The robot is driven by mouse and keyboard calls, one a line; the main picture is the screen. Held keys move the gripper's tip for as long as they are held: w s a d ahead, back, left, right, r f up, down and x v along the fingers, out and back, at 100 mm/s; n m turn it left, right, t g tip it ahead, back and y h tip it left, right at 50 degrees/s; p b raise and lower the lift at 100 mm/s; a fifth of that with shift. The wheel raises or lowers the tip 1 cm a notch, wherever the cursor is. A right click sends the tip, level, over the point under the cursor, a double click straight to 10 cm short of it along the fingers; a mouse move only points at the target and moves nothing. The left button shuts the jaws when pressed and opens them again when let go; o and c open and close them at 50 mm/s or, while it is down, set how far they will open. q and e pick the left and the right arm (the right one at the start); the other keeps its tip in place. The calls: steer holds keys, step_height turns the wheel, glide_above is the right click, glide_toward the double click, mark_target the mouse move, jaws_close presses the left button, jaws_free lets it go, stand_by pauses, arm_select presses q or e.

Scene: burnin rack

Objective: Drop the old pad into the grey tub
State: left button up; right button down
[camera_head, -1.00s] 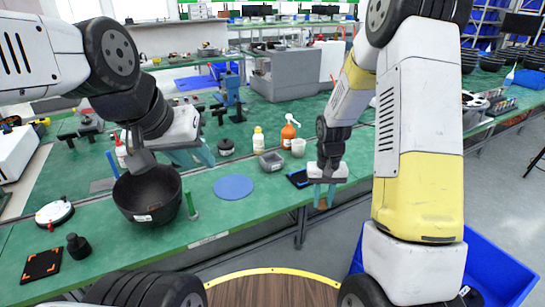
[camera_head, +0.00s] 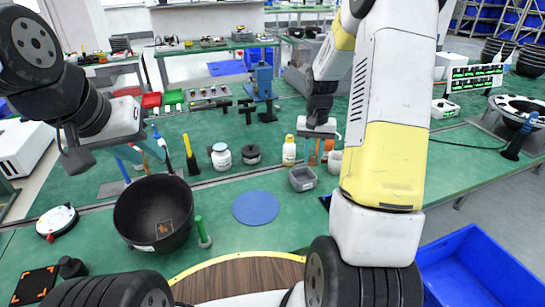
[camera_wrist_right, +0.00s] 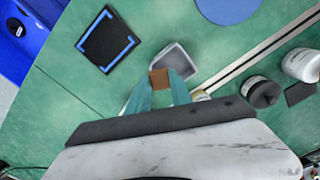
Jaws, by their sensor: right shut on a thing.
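My right gripper (camera_wrist_right: 160,95) is shut on the small brown square old pad (camera_wrist_right: 160,79). In the right wrist view the pad overlaps the near left part of the grey tub (camera_wrist_right: 184,65); its height above the tub is hard to tell. In the head view the right gripper (camera_head: 320,150) points down, behind and slightly right of the tub (camera_head: 302,181), which stands on the green bench. My left gripper (camera_head: 140,153) hangs behind the black bowl (camera_head: 135,215), its teal fingers apart, with nothing visible between them.
A blue disc (camera_head: 256,208) lies left of the tub. A yellow-capped bottle (camera_head: 289,152), dark round pot (camera_head: 251,155) and white jar (camera_head: 221,158) stand behind it. A light cup (camera_head: 334,163) is close on the right. A blue-cornered black mat (camera_wrist_right: 107,40) lies nearby.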

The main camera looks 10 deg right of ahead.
steer(key=shift+w+a+r, duration=0.1)
steer(key=shift+w, duration=0.6)
steer(key=shift+f, duration=2.95)
steer(key=c, duration=1.1)
jaws_free()
step_height(320, 180, up, 8)
steer(key=shift+f, duration=0.1)
